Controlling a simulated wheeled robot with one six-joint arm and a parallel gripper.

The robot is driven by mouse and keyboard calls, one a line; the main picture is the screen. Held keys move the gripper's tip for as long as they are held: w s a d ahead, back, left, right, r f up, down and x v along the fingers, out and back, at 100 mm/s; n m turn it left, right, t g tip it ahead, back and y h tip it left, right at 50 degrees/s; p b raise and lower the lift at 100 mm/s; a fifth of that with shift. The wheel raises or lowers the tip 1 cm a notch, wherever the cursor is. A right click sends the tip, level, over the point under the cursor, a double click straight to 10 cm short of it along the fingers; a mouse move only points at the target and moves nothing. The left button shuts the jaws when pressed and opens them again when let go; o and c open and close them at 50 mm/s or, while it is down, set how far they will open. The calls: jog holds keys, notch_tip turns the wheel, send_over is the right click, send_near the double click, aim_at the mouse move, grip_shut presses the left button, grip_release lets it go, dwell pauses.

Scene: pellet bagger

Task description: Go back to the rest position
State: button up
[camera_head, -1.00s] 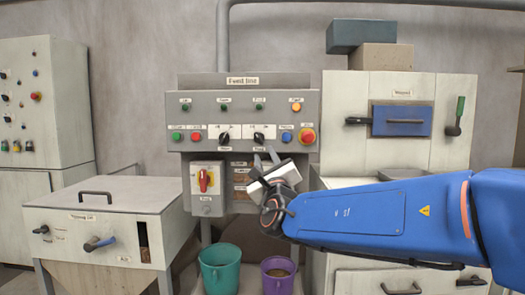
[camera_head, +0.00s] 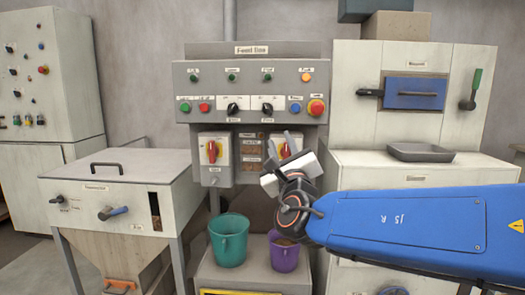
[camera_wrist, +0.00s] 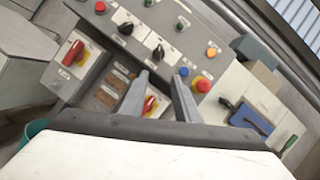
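My gripper (camera_head: 283,155) is in front of the lower right part of the grey control panel (camera_head: 250,75), partly covering the right red rotary switch (camera_head: 290,148). In the wrist view its two grey fingers (camera_wrist: 160,98) stand apart with nothing between them, pointing at the panel. My blue arm reaches in from the right edge of the head view. No object is held.
A teal bucket (camera_head: 229,240) and a purple bucket (camera_head: 284,253) stand below the panel. A white hopper box (camera_head: 120,190) is at left.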

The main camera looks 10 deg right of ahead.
jog(key=s+d+f+m+g+h, duration=0.4)
jog(key=s+d+f+m+g, duration=0.3)
jog(key=d+m, duration=0.4)
jog(key=s+d+f+m+g+h, duration=0.3)
jog(key=s+d+f+m+g, duration=0.15)
jog(key=d+f+m, duration=0.65)
jog(key=s+a+f+m+g+y, duration=0.4)
jog(key=s+a+f+m, duration=0.1)
jog(key=s+f+m, duration=0.5)
jog(key=s+a+f+m+y, duration=0.2)
jog(key=a+m, duration=0.2)
jog(key=s+a+f+m+g+y, duration=0.1)
jog(key=s+a+f+m+y, duration=0.1)
jog(key=a+m, duration=0.3)
jog(key=shift+s+a+y, duration=0.2)
jog(key=shift+s+y, duration=0.25)
jog(key=shift+y, duration=0.35)
